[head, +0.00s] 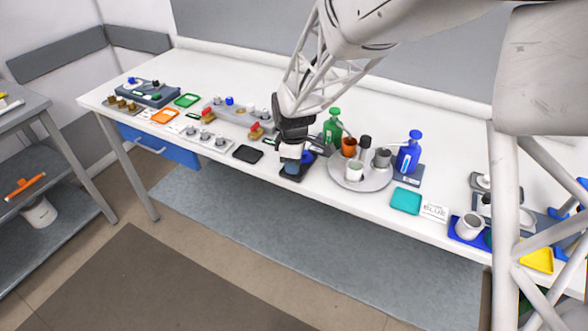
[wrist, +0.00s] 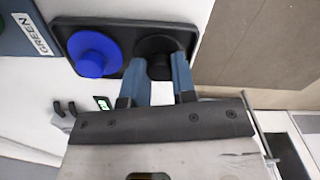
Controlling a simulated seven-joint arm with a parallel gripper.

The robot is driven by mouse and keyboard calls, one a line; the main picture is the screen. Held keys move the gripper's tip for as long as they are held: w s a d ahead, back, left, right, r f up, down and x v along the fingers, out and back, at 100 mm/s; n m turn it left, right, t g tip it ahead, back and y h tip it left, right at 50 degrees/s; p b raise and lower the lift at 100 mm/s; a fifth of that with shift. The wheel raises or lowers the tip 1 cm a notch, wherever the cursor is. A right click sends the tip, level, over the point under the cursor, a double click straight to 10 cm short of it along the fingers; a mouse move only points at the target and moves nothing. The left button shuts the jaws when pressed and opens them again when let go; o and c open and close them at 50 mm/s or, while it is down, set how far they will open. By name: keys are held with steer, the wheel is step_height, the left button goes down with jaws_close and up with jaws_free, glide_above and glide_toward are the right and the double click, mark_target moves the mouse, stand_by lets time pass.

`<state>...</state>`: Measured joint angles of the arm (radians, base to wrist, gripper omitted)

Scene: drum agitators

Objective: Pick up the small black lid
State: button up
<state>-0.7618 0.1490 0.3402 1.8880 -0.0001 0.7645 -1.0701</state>
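The small black lid (wrist: 158,46) lies in the right half of a black tray (wrist: 115,24) in the wrist view. It is dark on dark, so its outline is hard to make out. My gripper (wrist: 158,65) is over the tray, with its two blue-grey fingers apart on either side of the lid's knob. The fingers hide part of the lid, and I cannot tell whether they press on the knob. A blue lid (wrist: 92,52) sits to its left in the same tray. In the head view my gripper (head: 291,168) is down at the tray (head: 297,174) and hides the black lid.
A round grey tray (head: 361,179) with cups stands just right of my gripper, with a green bottle (head: 333,128) behind and a blue bottle (head: 409,153) beyond it. A black square tray (head: 247,154) lies to the left. The table's front edge is close by.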

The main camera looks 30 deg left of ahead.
steer(key=shift+c, duration=1)
steer(key=shift+r, duration=0.1)
steer(key=shift+r, duration=0.45)
steer(key=shift+s+d+r, duration=0.1)
steer(key=shift+r, duration=0.55)
steer(key=shift+s+d+r, duration=0.1)
steer(key=shift+r, duration=0.5)
steer(key=s+d+r, duration=0.1)
steer(key=s+d, duration=0.9)
steer(key=s, duration=0.1)
steer(key=shift+s+d+r, duration=0.2)
steer(key=shift+d, duration=0.05)
steer(key=shift+w, duration=0.15)
